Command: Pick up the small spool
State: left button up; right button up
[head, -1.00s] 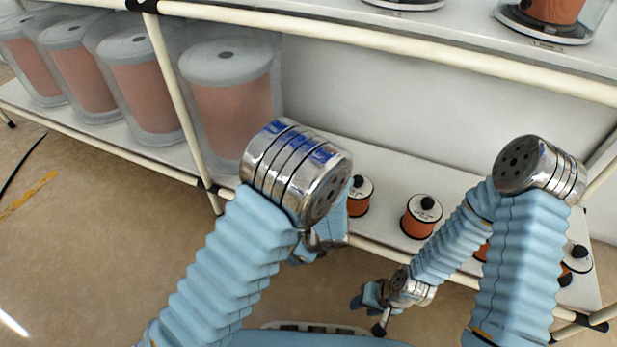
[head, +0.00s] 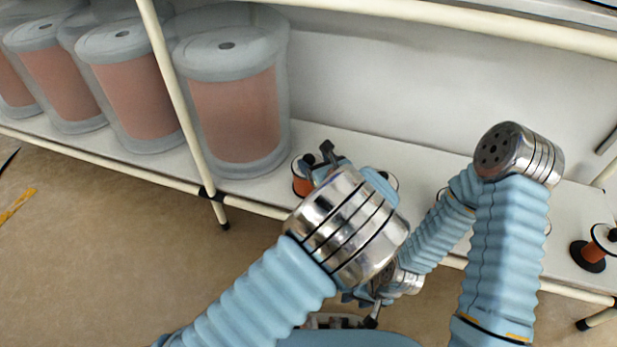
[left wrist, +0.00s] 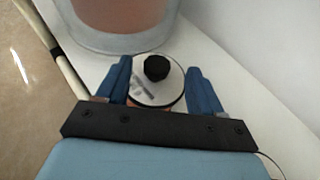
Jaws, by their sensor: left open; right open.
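A small spool with a white top, black knob and orange winding stands on the lower shelf; in the left wrist view its top (left wrist: 172,92) sits between the two blue fingers of my left gripper (left wrist: 160,78). The fingers are open, one on each side; contact cannot be told. In the head view, an orange small spool (head: 302,186) shows partly beside my left gripper (head: 325,165), which is largely hidden by its wrist. My right gripper (head: 362,307) is open and empty, low in front of the shelf, partly hidden.
Large clear-cased spools (head: 237,115) stand at left on the lower shelf (head: 345,143), one close to the small spool. A white shelf post (head: 180,100) stands left of my left gripper. Another small spool (head: 594,250) is at far right.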

aim_at(309, 158)
pick_arm(q)
jog(key=x, duration=0.2)
jog(key=b+x, duration=0.1)
jog(key=x, duration=0.1)
jog(key=shift+w+a+f, duration=0.1)
jog(key=shift+a+f, duration=0.05)
jog(key=shift+f, duration=0.3)
grip_shut()
dwell(0.8)
jog(key=shift+r, duration=0.25)
